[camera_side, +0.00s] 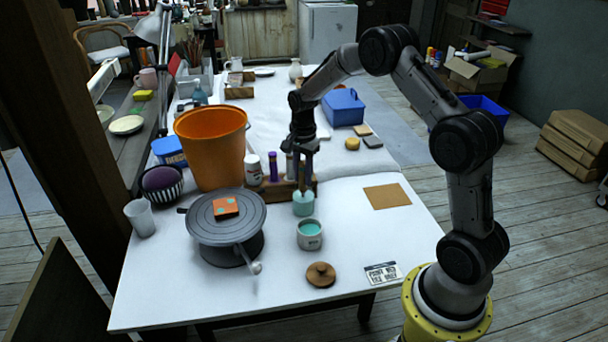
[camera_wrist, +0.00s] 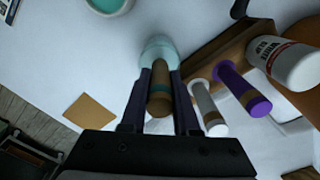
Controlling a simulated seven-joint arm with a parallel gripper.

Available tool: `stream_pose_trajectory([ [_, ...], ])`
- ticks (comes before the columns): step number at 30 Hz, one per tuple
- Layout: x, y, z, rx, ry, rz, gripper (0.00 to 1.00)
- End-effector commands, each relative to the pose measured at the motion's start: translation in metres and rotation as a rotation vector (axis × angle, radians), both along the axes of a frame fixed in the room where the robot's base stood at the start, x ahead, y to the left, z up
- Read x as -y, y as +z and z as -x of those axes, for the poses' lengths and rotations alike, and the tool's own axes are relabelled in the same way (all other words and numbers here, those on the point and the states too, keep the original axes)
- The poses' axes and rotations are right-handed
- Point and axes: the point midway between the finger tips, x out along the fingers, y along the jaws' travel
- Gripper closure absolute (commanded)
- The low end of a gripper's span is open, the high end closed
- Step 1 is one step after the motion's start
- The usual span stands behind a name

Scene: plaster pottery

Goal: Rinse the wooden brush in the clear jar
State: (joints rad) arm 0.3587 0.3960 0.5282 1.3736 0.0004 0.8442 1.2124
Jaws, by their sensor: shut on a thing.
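My gripper (camera_side: 303,180) points straight down above the clear jar (camera_side: 303,208), which looks pale teal and stands on the white table. In the wrist view my gripper (camera_wrist: 160,80) is shut on the wooden brush (camera_wrist: 160,97), whose brown handle runs between the fingers. The clear jar (camera_wrist: 157,46) lies directly beyond the brush's lower end in that view. The brush's tip is hidden and appears to be at or inside the jar's mouth; I cannot tell how deep.
A cup of teal glaze (camera_side: 309,235) stands just in front of the jar. A wooden rack (camera_side: 273,190) with white and purple tools (camera_side: 273,167) is close behind. A banding wheel (camera_side: 225,218) stands left, an orange bucket (camera_side: 211,150) behind it. The table's right side holds a flat brown square (camera_side: 387,196).

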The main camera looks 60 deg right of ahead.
Motion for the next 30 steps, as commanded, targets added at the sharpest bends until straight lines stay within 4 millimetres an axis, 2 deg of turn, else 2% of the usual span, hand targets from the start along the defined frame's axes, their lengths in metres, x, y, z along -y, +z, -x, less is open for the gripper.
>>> stream_pose_trajectory([
  [5, 0.0, 0.004, 0.0, 0.001, 0.0, 0.001, 1.0],
  [24, 0.0, 0.061, -0.001, 0.002, 0.0, 0.001, 1.0],
  [30, 0.0, 0.067, 0.0, 0.001, 0.0, 0.0, 1.0],
])
